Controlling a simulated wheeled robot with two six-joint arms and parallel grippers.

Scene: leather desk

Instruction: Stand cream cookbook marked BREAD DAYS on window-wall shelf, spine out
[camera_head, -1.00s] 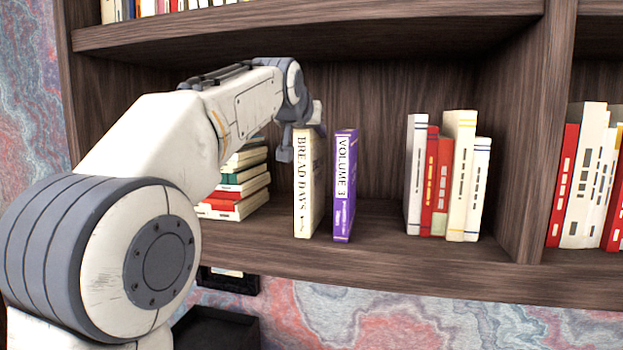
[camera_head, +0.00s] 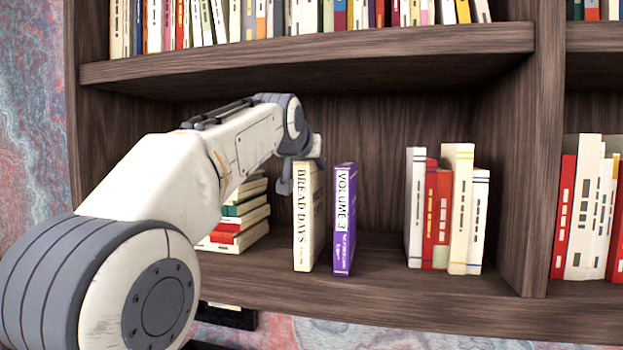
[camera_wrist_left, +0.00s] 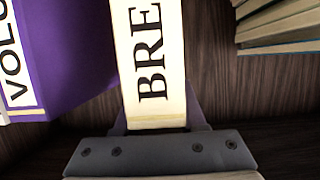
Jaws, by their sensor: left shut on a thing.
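The cream cookbook marked BREAD DAYS (camera_head: 302,222) stands upright on the middle shelf (camera_head: 390,292), its lettered spine facing out. My left gripper (camera_head: 303,170) is at the book's top and shut on it. In the left wrist view the book's spine (camera_wrist_left: 150,65), reading BRE, runs down between the gripper's fingers (camera_wrist_left: 158,120). The fingertips are partly hidden by the book. My right gripper is not in view.
A purple VOLUME 3 book (camera_head: 343,220) stands close to the right of the cookbook, with a narrow gap. A stack of lying books (camera_head: 240,215) is on the left. Several upright books (camera_head: 447,210) stand farther right, with free shelf between. The upper shelf board (camera_head: 310,62) is above my arm.

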